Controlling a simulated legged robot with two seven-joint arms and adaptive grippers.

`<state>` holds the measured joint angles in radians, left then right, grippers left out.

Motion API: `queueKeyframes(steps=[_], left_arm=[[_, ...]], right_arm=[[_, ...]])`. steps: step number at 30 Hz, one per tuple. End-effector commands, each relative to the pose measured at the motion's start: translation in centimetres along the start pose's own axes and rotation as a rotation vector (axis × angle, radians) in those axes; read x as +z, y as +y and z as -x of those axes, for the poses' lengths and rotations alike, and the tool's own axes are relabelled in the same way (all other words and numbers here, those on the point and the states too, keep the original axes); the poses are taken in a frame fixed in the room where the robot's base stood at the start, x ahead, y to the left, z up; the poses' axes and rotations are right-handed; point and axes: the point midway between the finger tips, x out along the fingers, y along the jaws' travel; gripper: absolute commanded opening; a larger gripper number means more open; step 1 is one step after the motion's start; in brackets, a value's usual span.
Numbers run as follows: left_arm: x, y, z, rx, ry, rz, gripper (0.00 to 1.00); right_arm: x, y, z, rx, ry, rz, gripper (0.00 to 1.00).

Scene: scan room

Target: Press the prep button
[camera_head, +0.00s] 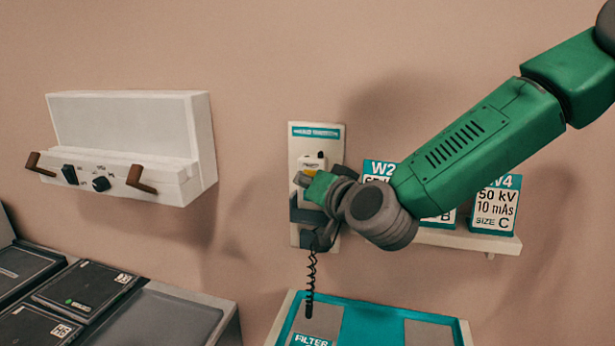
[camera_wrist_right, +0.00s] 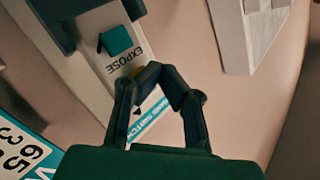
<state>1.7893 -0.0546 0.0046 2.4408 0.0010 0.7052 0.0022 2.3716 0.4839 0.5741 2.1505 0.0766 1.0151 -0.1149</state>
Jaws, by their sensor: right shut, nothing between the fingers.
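A white wall panel (camera_head: 335,140) with a teal label strip holds a pale hand switch (camera_head: 313,161). In the right wrist view the switch (camera_wrist_right: 127,55) carries the word EXPOSE and a teal square (camera_wrist_right: 116,41). My right gripper (camera_wrist_right: 152,71) is shut and empty, its fingertips over the end of the switch below that word. A sliver of yellow shows behind them. The fingers hide any prep marking, and I cannot tell whether they touch. My left gripper is not in view.
A coiled cord (camera_head: 311,275) hangs below the panel. Cards including W2 (camera_head: 379,168) and W4 (camera_head: 494,206) stand on a wall shelf (camera_head: 440,238) behind my right arm. A white wall box (camera_head: 205,150) with knobs is left. A teal tray (camera_head: 460,328) lies below.

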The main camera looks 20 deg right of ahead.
Motion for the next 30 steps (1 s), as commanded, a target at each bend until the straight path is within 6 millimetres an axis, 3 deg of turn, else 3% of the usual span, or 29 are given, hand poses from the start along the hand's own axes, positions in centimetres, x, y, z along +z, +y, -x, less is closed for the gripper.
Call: queueKeyframes(steps=[30], left_arm=[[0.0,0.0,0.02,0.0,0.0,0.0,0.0]], right_arm=[[-0.42,0.45,-0.61,0.0,0.0,0.0,0.0]])
